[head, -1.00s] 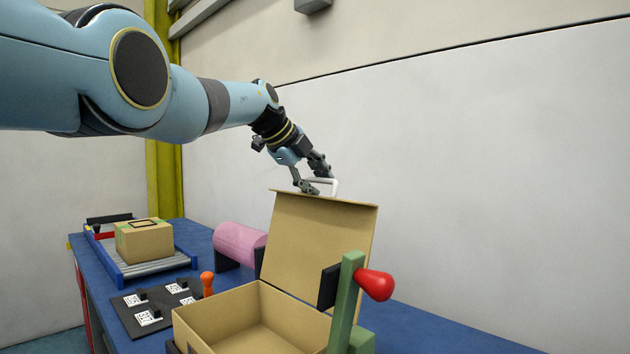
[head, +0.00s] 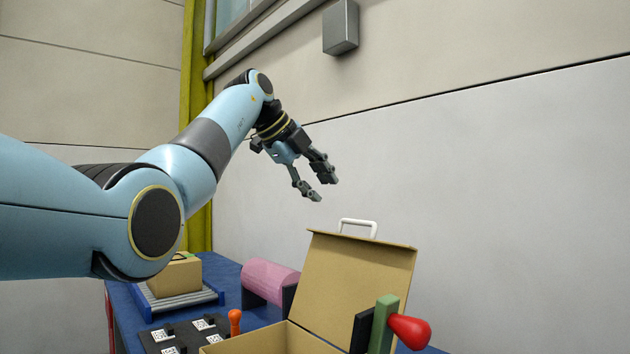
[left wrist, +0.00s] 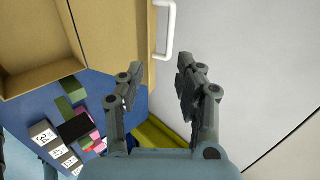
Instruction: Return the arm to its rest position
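My left gripper (head: 324,187) is in the air above and to the left of the box lid's white handle (head: 358,225). Its fingers are apart with nothing between them, as the left wrist view (left wrist: 157,78) also shows. The tan box (head: 281,339) stands on the blue table with its lid (head: 361,278) raised. The handle is on the lid's top edge and is apart from the fingers; it also shows in the left wrist view (left wrist: 171,32). My right gripper is in neither view.
A green post with a red knob (head: 410,331) stands at the box's right. A pink cylinder (head: 270,280), an orange knob (head: 235,317), a dark panel with white labels (head: 187,334) and a cardboard box (head: 176,277) on rollers are to the left. The air around the gripper is clear.

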